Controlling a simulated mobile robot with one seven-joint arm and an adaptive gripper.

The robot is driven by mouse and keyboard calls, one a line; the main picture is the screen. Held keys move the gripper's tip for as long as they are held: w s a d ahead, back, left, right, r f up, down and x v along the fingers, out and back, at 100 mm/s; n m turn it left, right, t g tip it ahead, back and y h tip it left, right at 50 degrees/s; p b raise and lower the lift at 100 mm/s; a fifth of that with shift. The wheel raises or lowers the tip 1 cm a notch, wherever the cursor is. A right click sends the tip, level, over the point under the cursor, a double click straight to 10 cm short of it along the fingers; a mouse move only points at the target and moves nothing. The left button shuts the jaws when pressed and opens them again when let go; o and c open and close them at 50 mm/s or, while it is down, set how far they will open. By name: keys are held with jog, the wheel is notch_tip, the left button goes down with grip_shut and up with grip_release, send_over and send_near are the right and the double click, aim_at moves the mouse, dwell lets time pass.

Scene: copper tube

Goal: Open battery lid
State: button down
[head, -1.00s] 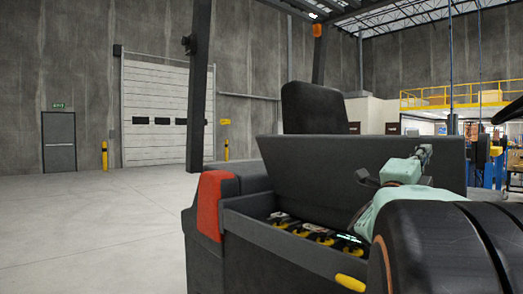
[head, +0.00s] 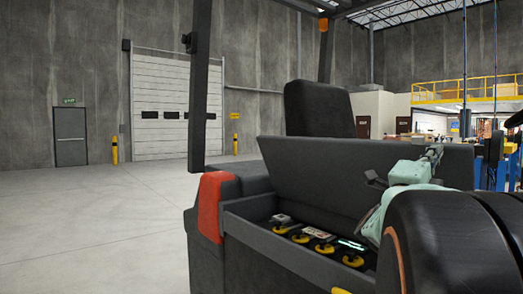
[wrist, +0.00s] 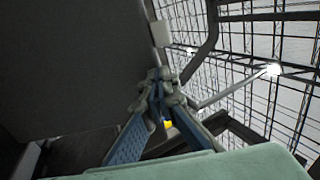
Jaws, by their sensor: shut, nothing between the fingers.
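The battery lid (head: 365,180) is a large dark grey panel on the forklift. It stands raised and tilted back toward the seat, so the battery compartment (head: 270,243) below is open. Inside the compartment are batteries (head: 318,246) with yellow and black connectors. My gripper (head: 434,152) is in front of the lid's upper right part, pointing up. In the wrist view my gripper (wrist: 160,95) has its fingers together and holds nothing. A large dark surface fills the left of the wrist view, beside the fingers; I cannot tell whether they touch it.
The forklift's seat (head: 318,115) is behind the lid. A dark roof post (head: 205,90) rises at the left, and a red tail lamp (head: 211,205) is at the compartment's left corner. The floor (head: 100,220) on the left is clear.

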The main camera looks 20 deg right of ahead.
dwell(0.3)
jog(key=d+r+p, duration=0.1)
jog(key=p, duration=0.1)
jog(key=w+d+r+y+p, duration=0.1)
jog(key=d+p, duration=0.1)
jog(key=p, duration=0.1)
jog(key=w+d+r+y+p, duration=0.1)
jog(key=d+p, duration=0.1)
jog(key=p, duration=0.1)
jog(key=shift+d+r+g, duration=0.25)
jog(key=shift+r+g, duration=0.05)
jog(key=shift+g, duration=0.1)
jog(key=shift+w+d+y+p, duration=0.2)
jog(key=shift+d+y+p, duration=0.2)
jog(key=shift+d+p, duration=0.3)
jog(key=shift+a+f, duration=0.1)
jog(key=shift+f, duration=0.05)
